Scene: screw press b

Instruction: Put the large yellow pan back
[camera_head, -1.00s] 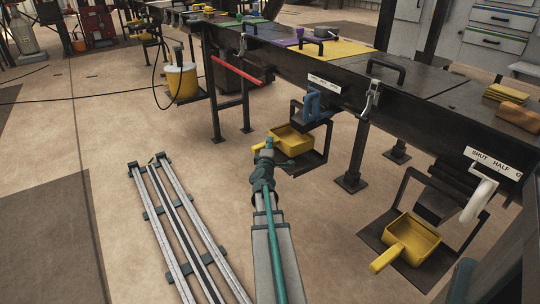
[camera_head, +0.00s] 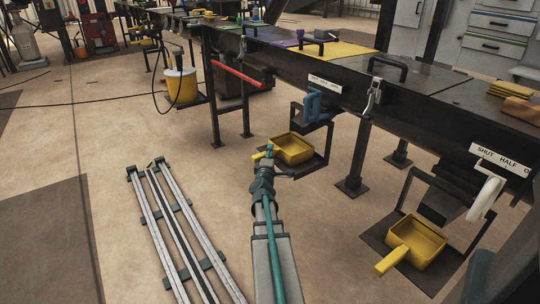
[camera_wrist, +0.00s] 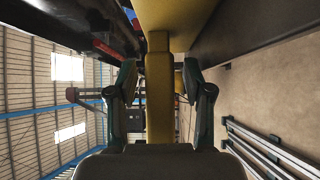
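One yellow pan (camera_head: 295,151) rests on a low dark shelf under the blue handle, in the middle of the head view. My gripper (camera_head: 268,158) is at this pan's left side, by its handle (camera_head: 261,155). In the wrist view the pan's yellow body (camera_wrist: 175,18) is at the top and its handle (camera_wrist: 160,95) runs down between my two fingers (camera_wrist: 160,82). The fingers look apart, with a gap on each side of the handle. A second yellow pan (camera_head: 418,243) of similar shape sits on a dark shelf at the lower right. I cannot tell which is larger.
A long dark bench (camera_head: 340,75) with a blue handle (camera_head: 313,106) and a white handle (camera_head: 486,199) runs above the pans. Posts and hanging frames surround the shelves. Rails (camera_head: 175,230) lie on the floor at the left. The floor between is clear.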

